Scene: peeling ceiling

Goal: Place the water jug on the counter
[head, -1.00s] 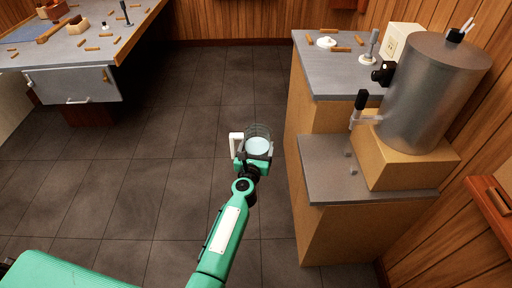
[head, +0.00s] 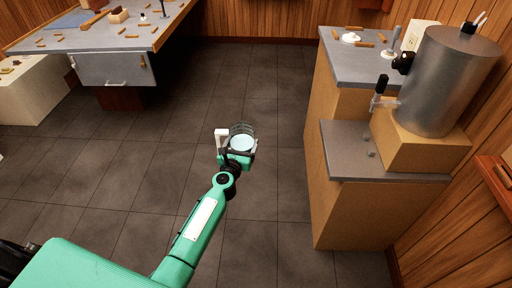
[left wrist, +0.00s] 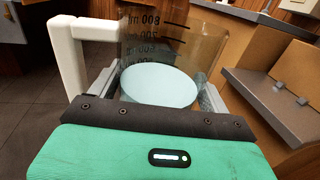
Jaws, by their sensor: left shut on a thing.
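The water jug (head: 243,131) is a clear measuring jug with dark markings and a white handle, with a pale blue-white surface inside. My left gripper (head: 237,154) is shut on it and holds it upright above the floor. In the left wrist view the jug (left wrist: 168,45) sits between the two fingers of the gripper (left wrist: 160,92), its handle to the left. The counter (head: 366,66) with a grey top stands to the right, apart from the jug, with a lower grey step (head: 345,150) in front. My right gripper is not in view.
A metal tank (head: 448,85) with a tap stands on a wooden block (head: 425,148) on the lower step. Small wooden pieces and a white-based lever item lie on the counter top. A cluttered workbench (head: 113,68) is at the upper left. The tiled floor between is clear.

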